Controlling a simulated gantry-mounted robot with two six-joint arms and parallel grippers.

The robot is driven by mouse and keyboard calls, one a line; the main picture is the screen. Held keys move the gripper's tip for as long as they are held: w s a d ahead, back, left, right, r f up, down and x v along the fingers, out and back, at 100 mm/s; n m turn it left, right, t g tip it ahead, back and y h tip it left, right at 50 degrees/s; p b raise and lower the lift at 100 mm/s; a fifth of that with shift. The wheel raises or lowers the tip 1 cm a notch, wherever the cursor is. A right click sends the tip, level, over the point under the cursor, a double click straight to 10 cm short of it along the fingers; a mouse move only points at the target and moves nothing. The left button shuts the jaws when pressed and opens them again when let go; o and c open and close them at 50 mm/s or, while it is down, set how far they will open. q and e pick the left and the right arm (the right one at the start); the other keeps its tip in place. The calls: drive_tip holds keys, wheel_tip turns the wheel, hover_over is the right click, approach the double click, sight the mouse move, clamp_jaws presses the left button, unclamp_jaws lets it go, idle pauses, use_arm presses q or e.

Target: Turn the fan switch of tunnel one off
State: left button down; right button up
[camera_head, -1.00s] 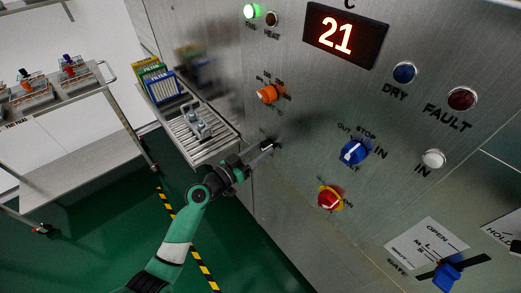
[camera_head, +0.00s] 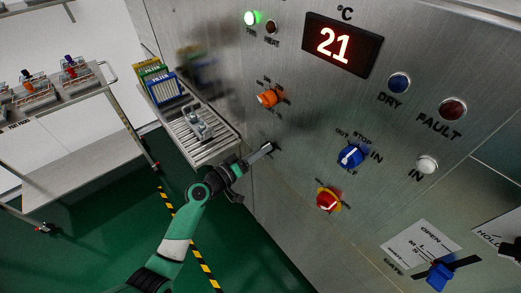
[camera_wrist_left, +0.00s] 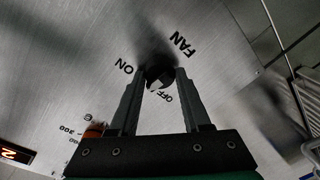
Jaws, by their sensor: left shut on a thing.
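The fan switch is a small dark knob (camera_wrist_left: 160,76) on the steel panel, with the labels FAN, ON and OFF around it in the left wrist view. My left gripper (camera_wrist_left: 159,78) has its two fingers on either side of this knob and is shut on it. A pale mark shows on the knob's lower side, near OFF, but its exact setting is hard to tell. In the head view my left gripper (camera_head: 269,149) reaches the panel's left part, and it hides the knob there. My right gripper is not in view.
Above the gripper is an orange knob (camera_head: 267,98). To the right are a blue knob (camera_head: 350,157) and a red-and-yellow switch (camera_head: 328,200). A red display (camera_head: 343,44) reads 21. A roller conveyor (camera_head: 215,152) with filter boxes (camera_head: 164,90) lies to the left.

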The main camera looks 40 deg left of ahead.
use_arm(q)
drive_tip(key=n+p, duration=0.3)
drive_tip(key=n, duration=0.6)
drive_tip(key=shift+a+n+h, duration=0.1)
drive_tip(key=shift+n+h, duration=0.3)
drive_tip(key=shift+f+g, duration=0.1)
drive_tip(key=shift+g, duration=0.2)
drive_tip(key=shift+c, duration=1.8)
unclamp_jaws()
drive_tip(key=s+a+p, duration=0.1)
drive_tip(key=s, duration=1)
drive_tip(key=shift+s+a+r+p, duration=0.15)
drive_tip(key=shift+s+r+p, duration=0.1)
drive_tip(key=shift+r+p, duration=0.15)
